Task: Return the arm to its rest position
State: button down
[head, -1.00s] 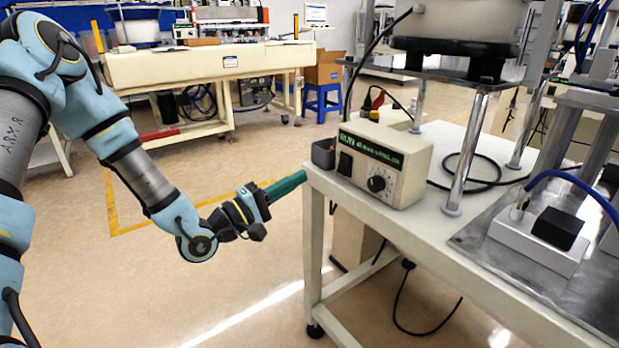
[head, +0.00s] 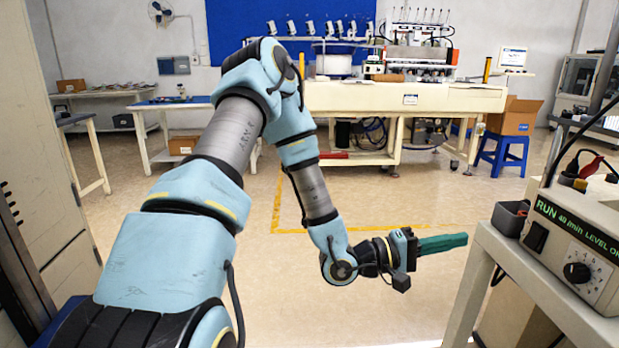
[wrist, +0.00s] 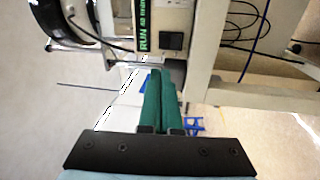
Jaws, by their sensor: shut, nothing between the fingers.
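My gripper (head: 441,244) has green fingers and points to the right in the head view, held in the air over the open floor. It is to the left of the feeder table and apart from it. In the wrist view the two green fingers (wrist: 161,100) lie together with nothing between them. My arm is bent at the elbow and reaches forward from the lower left of the head view.
A feeder controller (head: 580,235) and a small dark bin (head: 510,217) sit on the white table (head: 530,280) at the right. A long workbench (head: 400,97), a blue stool (head: 503,152) and a cardboard box (head: 515,115) stand behind. A cream cabinet (head: 35,130) is at the left. Floor is clear between.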

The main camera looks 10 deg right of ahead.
jog(key=w+a+m+t+y+p, duration=0.1)
jog(key=w+a+t+y+p, duration=0.2)
jog(key=w+a+y, duration=0.5)
jog(key=w+a+m+t+y+p, duration=0.1)
jog(key=w+a+t+y+p, duration=0.25)
jog(key=w+a, duration=0.45)
jog(key=s+a+r+n+g+y+p, duration=0.1)
jog(key=s+a+r+y, duration=0.15)
jog(key=a, duration=0.65)
jog(key=s+a+r+g+y+p, duration=0.1)
jog(key=s+a+r+y, duration=0.2)
jog(key=a, duration=0.6)
jog(key=s+a+r+n+g+y+p, duration=0.1)
jog(key=s+a+r+g+y, duration=0.1)
jog(key=s+a+r, duration=0.2)
jog(key=s+a, duration=0.2)
jog(key=shift+s+a+r+p, duration=0.15)
jog(key=shift+s+r+p, duration=0.2)
jog(key=shift+r+p, duration=0.05)
